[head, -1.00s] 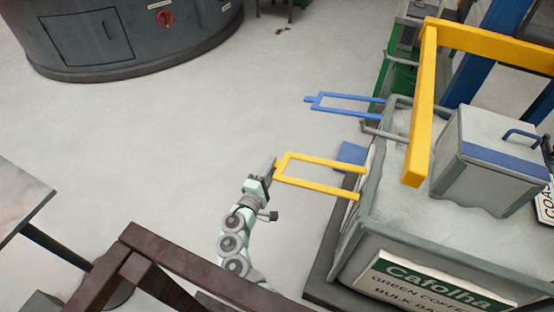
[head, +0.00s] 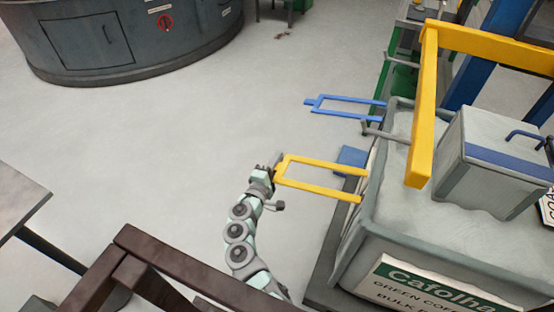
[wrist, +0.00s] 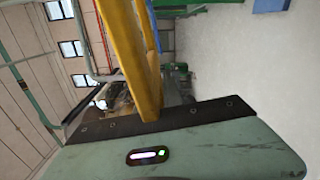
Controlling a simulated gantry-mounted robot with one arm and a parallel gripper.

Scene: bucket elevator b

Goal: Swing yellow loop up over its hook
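The yellow loop (head: 320,163) is a flat rectangular frame. It sticks out to the left from the bulk bag (head: 350,245), roughly level. My gripper (head: 272,168) is at the loop's outer left end and appears to touch it. In the wrist view, the yellow loop's bars (wrist: 138,60) run down to the dark edge of my gripper. The fingers cannot be made out, so whether they are closed on the loop is unclear. A yellow overhead beam (head: 422,110) stands above the bag. I cannot clearly pick out the loop's hook on it.
A similar blue loop (head: 345,104) sticks out farther back, near a grey bar (head: 385,131). A lidded grey box (head: 490,160) is above the bag. A brown rail (head: 190,265) lies in front, and a table (head: 18,200) at left. The floor left of the loops is clear.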

